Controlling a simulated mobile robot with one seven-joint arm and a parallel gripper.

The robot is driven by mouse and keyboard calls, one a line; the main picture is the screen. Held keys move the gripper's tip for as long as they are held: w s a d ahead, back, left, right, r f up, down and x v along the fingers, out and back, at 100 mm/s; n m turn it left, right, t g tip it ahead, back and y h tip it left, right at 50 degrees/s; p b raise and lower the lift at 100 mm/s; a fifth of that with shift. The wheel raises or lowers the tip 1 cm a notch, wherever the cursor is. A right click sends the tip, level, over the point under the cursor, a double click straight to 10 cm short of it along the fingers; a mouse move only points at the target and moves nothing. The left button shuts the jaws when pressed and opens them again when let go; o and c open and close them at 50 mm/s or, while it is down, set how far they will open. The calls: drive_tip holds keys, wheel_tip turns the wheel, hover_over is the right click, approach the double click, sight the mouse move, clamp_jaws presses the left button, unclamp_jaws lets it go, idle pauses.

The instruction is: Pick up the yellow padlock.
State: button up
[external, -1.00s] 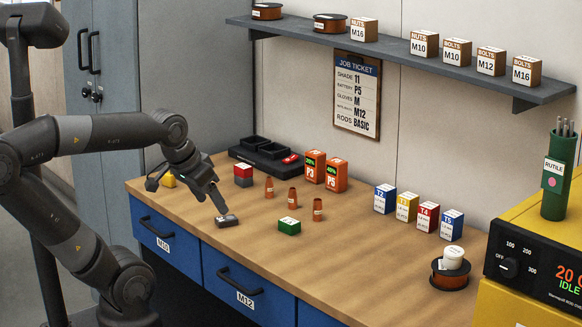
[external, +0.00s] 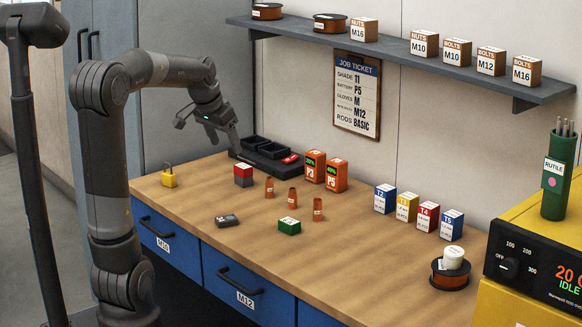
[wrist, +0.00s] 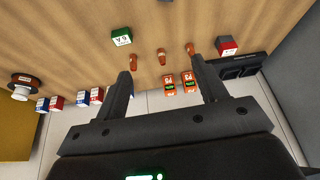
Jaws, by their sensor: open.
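The yellow padlock (external: 169,179) stands on the bench top near its left end, above the M10 drawer, with its shackle upward. It is apart from my gripper and I do not see it in the wrist view. My gripper (external: 208,133) is raised above the back left of the bench, to the right of and higher than the padlock. In the wrist view its two fingers (wrist: 168,85) are spread apart with nothing held between them.
A black tray (external: 262,163) lies behind the padlock. Bare wood surrounds the padlock.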

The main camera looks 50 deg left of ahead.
drive_tip(key=w+a+f, duration=0.2)
drive_tip(key=a, duration=0.6)
drive_tip(key=w+a+f, duration=0.2)
drive_tip(key=a, duration=0.7)
drive_tip(key=n, duration=0.1)
approach(168, 174)
drive_tip(key=x, duration=0.5)
drive_tip(key=shift+w+f, duration=0.15)
drive_tip(key=shift+w, duration=0.2)
drive_tip(key=x, duration=0.5)
drive_tip(key=shift+s+a+f, duration=0.2)
drive_tip(key=c, duration=1.1)
drive_tip(key=shift+r, duration=0.15)
